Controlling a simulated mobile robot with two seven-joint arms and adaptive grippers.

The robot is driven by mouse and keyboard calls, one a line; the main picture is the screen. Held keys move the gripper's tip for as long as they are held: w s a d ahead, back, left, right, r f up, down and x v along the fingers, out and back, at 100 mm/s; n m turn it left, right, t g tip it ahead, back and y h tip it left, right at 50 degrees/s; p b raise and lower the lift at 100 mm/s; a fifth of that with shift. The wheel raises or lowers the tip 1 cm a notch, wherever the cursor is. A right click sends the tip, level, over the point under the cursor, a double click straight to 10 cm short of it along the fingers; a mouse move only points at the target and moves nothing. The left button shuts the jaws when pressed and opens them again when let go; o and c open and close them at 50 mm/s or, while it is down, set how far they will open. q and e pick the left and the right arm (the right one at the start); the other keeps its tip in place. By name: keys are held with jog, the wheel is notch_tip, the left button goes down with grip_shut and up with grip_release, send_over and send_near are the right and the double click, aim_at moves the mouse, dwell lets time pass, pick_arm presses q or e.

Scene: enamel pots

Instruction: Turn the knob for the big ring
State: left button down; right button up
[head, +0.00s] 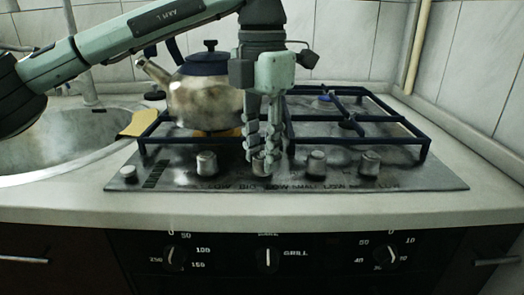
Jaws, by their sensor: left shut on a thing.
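The hob (425,178) has a row of metal knobs along its front edge. My left gripper (263,155) points down with its fingers shut around the second large knob from the left (262,168), above worn lettering that seems to read BIG. The fingers partly cover this knob, so its pointer cannot be read. The other large knobs, one on the left (207,163) and two on the right (316,163), (370,163), are free. My right gripper is not in view.
A stained kettle (200,98) stands on the left grate, with an orange-yellow patch under it. Dark grates (350,140) cover the hob. A sink (70,135) and yellow sponge (141,122) lie left. Oven dials (267,260) sit below; the front counter is clear.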

pick_arm(q)
jog(key=shift+n, duration=0.4)
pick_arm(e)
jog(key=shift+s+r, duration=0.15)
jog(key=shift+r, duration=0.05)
pick_arm(q)
jog(key=c, duration=1.2)
grip_release()
jog(key=shift+o, duration=0.2)
notch_tip(320, 180, up, 12)
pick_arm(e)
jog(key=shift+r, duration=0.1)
